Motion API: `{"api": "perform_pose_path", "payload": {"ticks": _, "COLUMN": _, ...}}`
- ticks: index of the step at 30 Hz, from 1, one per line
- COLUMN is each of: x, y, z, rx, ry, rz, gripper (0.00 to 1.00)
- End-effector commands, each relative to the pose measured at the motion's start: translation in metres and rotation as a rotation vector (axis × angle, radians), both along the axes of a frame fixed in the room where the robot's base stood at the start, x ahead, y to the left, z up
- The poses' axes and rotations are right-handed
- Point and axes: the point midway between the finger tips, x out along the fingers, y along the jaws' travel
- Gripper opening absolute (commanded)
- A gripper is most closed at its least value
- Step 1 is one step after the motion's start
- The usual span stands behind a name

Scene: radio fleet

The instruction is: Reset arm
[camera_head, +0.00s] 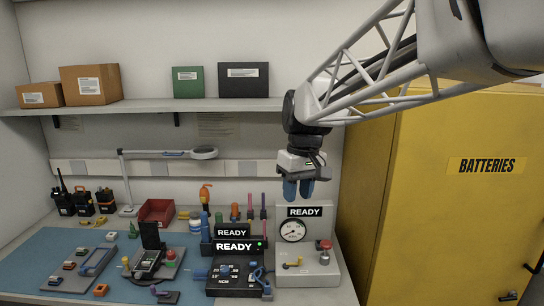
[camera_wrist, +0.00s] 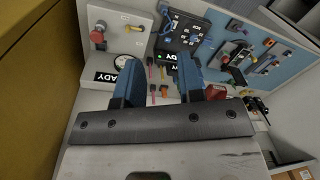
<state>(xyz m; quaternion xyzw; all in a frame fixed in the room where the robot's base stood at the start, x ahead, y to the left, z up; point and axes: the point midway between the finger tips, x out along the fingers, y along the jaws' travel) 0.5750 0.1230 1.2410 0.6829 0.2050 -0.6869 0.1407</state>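My arm reaches in from the upper right in the head view. My gripper (camera_head: 298,190) hangs pointing down above the back right of the workbench, in the air and clear of the bench devices. In the wrist view my gripper (camera_wrist: 158,72) shows two blue fingers spread apart with a gap between them. Nothing is held in the gap; the bench devices show beyond it. A grey gauge station (camera_head: 318,268) with a READY sign stands below and slightly right of the gripper.
A yellow batteries cabinet (camera_head: 430,200) stands close on the right. A shelf (camera_head: 150,106) with boxes runs along the back wall. A desk lamp (camera_head: 165,154), a red bin (camera_head: 157,211), a black NCM device (camera_head: 235,279) and radios (camera_head: 82,201) occupy the bench with its blue mat (camera_head: 30,265).

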Motion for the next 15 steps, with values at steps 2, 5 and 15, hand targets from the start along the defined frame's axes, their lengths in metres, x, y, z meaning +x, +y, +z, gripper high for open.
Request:
{"api": "perform_pose_path", "payload": {"ticks": 2, "x": -0.019, "y": -0.013, "z": -0.002, "rx": -0.005, "ry": -0.015, "rz": -0.035, "gripper": 0.35}}
{"api": "perform_pose_path", "payload": {"ticks": 5, "x": -0.04, "y": -0.027, "z": -0.006, "rx": -0.009, "ry": -0.035, "rz": -0.08, "gripper": 0.35}}
{"api": "perform_pose_path", "payload": {"ticks": 15, "x": -0.115, "y": -0.069, "z": -0.027, "rx": -0.025, "ry": -0.1, "rz": -0.23, "gripper": 0.35}}
